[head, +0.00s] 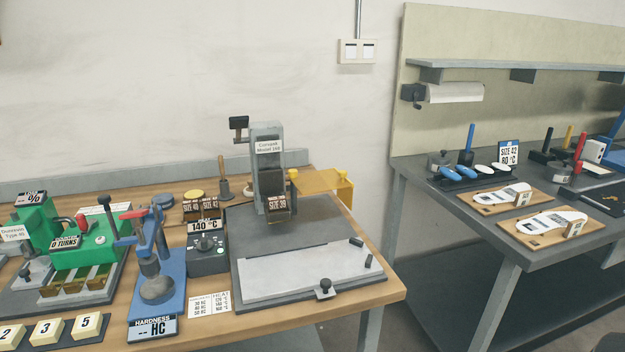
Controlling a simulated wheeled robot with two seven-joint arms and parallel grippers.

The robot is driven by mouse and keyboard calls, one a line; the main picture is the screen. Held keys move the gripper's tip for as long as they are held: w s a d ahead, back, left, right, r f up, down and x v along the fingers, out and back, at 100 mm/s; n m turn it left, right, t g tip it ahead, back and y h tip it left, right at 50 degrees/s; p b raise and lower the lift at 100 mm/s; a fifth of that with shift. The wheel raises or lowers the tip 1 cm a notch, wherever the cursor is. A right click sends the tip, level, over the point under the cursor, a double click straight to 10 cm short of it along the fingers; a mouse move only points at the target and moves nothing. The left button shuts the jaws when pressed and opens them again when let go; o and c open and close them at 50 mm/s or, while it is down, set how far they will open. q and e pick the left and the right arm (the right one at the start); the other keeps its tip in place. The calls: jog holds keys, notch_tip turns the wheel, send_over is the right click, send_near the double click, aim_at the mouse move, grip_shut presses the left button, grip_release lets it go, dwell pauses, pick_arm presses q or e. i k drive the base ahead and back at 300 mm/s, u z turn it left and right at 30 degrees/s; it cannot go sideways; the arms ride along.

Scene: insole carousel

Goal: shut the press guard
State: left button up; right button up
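The press (268,140) is a grey column labelled "Model 160", standing on a dark base plate on the wooden bench. Its black handle is at the upper left. A block marked "SIZE 39" (278,204) sits at the lower front of the column. The press guard (318,181) is a see-through amber panel. It sticks out to the right of the column, with a yellow part at its far end and a yellow knob near the column. The front of the press is uncovered, so the guard looks open. Neither of my grippers is in view.
A light grey plate (305,274) with small black knobs lies before the press. A control box marked 140 °C (207,254) and a blue hardness tester (160,285) stand left of it. A gap separates the wooden bench from the grey table (440,190) at right.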

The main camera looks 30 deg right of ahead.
aim_at(329, 178)
jog(key=u, duration=2.15)
jog(key=k, duration=1.2)
jog(key=z, duration=2.2)
